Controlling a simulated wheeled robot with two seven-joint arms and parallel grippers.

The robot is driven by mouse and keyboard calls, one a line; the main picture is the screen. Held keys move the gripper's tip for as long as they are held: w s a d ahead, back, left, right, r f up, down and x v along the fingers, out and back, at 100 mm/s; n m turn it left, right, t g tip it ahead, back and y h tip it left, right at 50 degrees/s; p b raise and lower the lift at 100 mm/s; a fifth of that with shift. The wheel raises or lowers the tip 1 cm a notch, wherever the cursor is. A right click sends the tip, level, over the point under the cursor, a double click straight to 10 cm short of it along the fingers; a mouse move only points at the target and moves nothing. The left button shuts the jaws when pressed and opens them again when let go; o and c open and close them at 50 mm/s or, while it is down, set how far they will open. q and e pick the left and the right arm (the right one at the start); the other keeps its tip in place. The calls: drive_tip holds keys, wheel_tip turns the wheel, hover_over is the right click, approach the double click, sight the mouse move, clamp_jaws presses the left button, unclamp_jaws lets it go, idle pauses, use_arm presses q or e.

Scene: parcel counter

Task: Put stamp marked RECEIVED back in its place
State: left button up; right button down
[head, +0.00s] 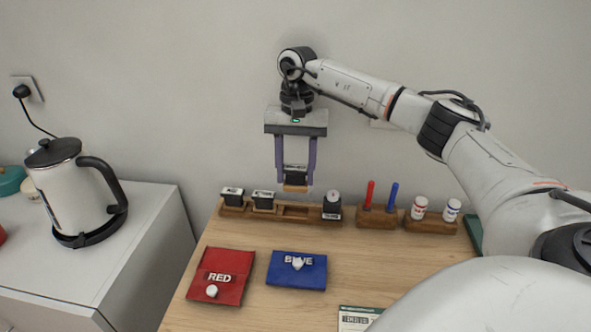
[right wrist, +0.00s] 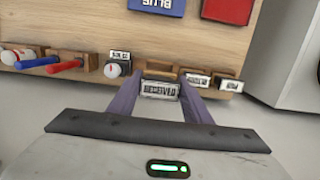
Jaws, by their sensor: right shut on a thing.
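My right gripper (head: 295,176) is shut on a black stamp (head: 296,172) with a white label. In the right wrist view the label of the held stamp (right wrist: 160,90) reads RECEIVED. The gripper points down and holds it above the wooden stamp rack (head: 297,211) at the back of the counter. The rack has a bare slot below the held stamp, with two stamps to its left and one at its right end. The held stamp looks apart from the rack, though the exact gap is hard to tell. My left gripper is not in view.
A red pouch (head: 220,276) and a blue pouch (head: 297,270) lie in front. Right of the rack stand a red marker (head: 370,194), a blue marker (head: 392,196) and two small bottles (head: 419,208) in wooden holders. A kettle (head: 72,190) stands on the left cabinet.

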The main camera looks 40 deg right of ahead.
sight(295, 184)
drive_tip(key=shift+f+b, duration=0.65)
drive_tip(key=shift+f, duration=0.3)
drive_tip(key=shift+f+b, duration=0.45)
drive_tip(key=shift+f, duration=0.05)
drive_tip(key=shift+r+p, duration=0.2)
drive_tip(key=shift+p, duration=0.1)
drive_tip(key=shift+f, duration=0.3)
drive_tip(key=shift+f+b, duration=1.4)
drive_tip(key=shift+f, duration=1.2)
